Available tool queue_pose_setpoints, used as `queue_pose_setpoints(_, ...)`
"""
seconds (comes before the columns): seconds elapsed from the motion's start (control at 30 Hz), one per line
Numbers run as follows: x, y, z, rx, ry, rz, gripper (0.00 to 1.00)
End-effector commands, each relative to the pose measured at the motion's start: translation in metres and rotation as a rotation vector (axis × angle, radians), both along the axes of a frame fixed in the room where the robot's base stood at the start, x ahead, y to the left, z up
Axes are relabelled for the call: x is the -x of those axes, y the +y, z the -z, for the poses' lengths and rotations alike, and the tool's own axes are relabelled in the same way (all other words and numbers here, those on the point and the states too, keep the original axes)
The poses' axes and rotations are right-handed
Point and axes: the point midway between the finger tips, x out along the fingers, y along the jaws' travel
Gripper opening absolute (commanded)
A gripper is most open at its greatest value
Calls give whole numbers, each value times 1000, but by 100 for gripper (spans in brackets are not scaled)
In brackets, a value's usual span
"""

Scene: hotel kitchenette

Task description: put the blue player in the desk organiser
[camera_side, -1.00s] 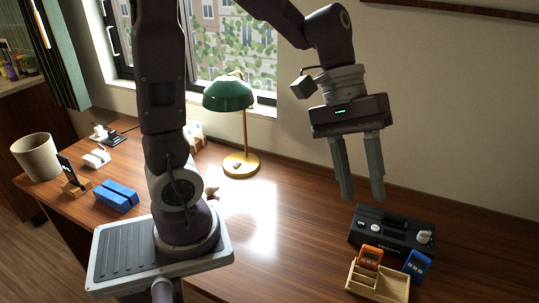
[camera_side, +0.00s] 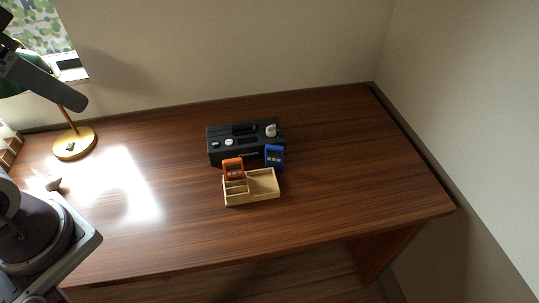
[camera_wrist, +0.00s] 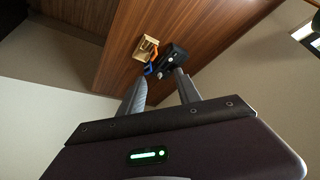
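The blue player (camera_side: 274,156) stands upright against the front of a black box-like device, at the back right edge of the desk organiser (camera_side: 265,196). It looks outside the organiser, but its lower end is partly hidden. The organiser is light wood with small compartments at left and a wider one at right. An orange player (camera_side: 233,168) stands in its back left part. In the wrist view, my gripper (camera_wrist: 160,82) is open and empty, well away from the small-looking blue player (camera_wrist: 148,69) and organiser (camera_wrist: 147,44).
The black device (camera_side: 222,152) with knobs stands directly behind the organiser. A lamp with a brass base (camera_side: 74,143) stands at the far left, near a grey part of my arm. The wooden desk (camera_side: 340,170) is clear right and in front of the organiser; walls bound its back and right.

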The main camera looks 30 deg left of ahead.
Motion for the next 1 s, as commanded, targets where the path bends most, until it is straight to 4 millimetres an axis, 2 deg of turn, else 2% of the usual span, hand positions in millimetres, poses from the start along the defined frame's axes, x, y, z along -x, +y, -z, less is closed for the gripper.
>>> queue_pose_setpoints(0.1,-34,-33,-6,219,122,-156,40)
queue_pose_setpoints(0.27,-95,-75,-13,559,315,-432,40)
queue_pose_setpoints(0.4,-162,-98,-17,866,512,-713,40)
queue_pose_setpoints(0.57,-241,-101,-16,1188,741,-1031,40)
queue_pose_setpoints(0.67,-288,-90,-10,1369,883,-1218,40)
queue_pose_setpoints(0.77,-333,-72,0,1544,1027,-1397,40)
queue_pose_setpoints(0.8,-346,-64,10,1598,1079,-1458,40)
queue_pose_setpoints(1.0,-339,-69,159,1578,1072,-1450,40)
